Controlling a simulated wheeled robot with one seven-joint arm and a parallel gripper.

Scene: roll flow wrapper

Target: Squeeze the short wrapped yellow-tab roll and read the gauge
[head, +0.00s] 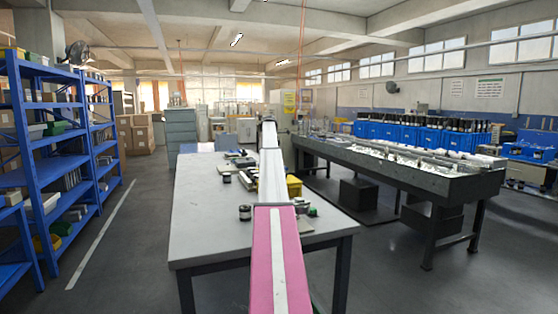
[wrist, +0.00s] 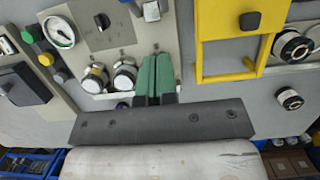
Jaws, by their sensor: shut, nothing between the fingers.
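My gripper (wrist: 155,80) shows in the wrist view with its two green fingers pressed together, nothing between them. Just left of the fingers, two short rolls stand side by side on a pale panel. The left roll (wrist: 94,78) shows a yellowish patch, perhaps the yellow tab; the right roll (wrist: 124,75) is white and black. The fingers are beside the right roll; I cannot tell whether they touch it. A round white-faced gauge (wrist: 60,32) is at the upper left of the wrist view, its reading too small to make out. In the head view my arm hides the gripper.
A yellow frame (wrist: 239,45) lies right of the fingers, with dark-and-white rolls (wrist: 291,48) beyond it. A black box (wrist: 24,84) and green and yellow knobs are at left. The head view shows the grey table (head: 205,225), blue shelves (head: 45,150) and a long dark bench (head: 440,185).

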